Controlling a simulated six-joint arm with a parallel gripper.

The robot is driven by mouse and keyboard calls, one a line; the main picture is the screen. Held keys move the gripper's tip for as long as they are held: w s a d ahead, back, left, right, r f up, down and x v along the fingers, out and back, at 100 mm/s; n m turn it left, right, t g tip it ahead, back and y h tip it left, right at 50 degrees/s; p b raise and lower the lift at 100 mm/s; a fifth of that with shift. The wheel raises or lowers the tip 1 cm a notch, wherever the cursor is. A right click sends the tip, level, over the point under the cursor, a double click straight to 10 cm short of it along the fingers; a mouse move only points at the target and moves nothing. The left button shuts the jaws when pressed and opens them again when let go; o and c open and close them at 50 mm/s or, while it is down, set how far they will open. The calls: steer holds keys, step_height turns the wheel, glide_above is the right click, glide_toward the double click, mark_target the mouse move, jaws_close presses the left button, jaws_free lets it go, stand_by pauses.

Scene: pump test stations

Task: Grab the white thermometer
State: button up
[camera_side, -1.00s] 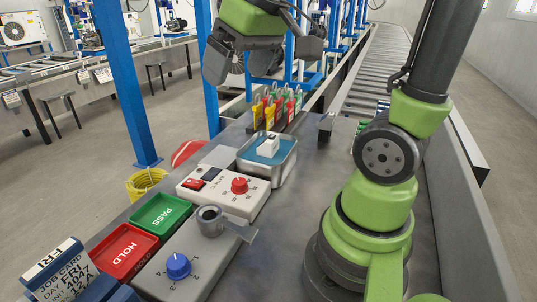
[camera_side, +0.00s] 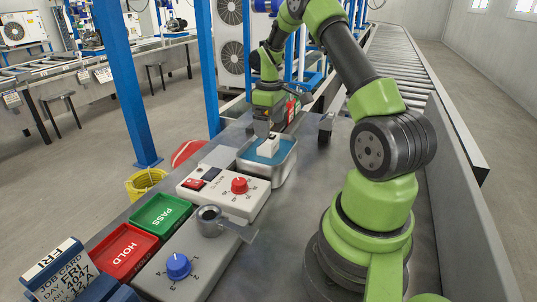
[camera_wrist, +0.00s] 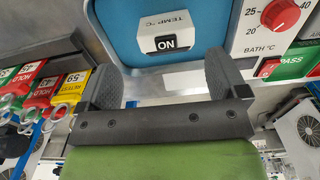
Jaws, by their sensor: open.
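The white thermometer (camera_side: 269,146) is a small white block in the blue bath. In the wrist view the thermometer (camera_wrist: 172,22) shows the letters TEMP °C and a dark display reading ON. The bath (camera_side: 279,173) is a metal pan with blue liquid. My gripper (camera_side: 264,129) points down just over the thermometer in the side view. In the wrist view my gripper (camera_wrist: 163,80) has its two dark fingers spread wide and nothing between them. The thermometer lies just ahead of the fingers there; the exact height gap cannot be told.
A white control box (camera_side: 222,192) with a red dial stands beside the bath. Hanging red, green and yellow tags (camera_wrist: 40,95) are close to one finger side in the wrist view. Green PASS (camera_side: 160,215) and red HOLD (camera_side: 124,251) trays lie at the front left.

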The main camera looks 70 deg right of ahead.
mark_target(268, 143)
steer(key=f, duration=0.6)
steer(key=shift+a, duration=0.4)
steer(key=c, duration=1.1)
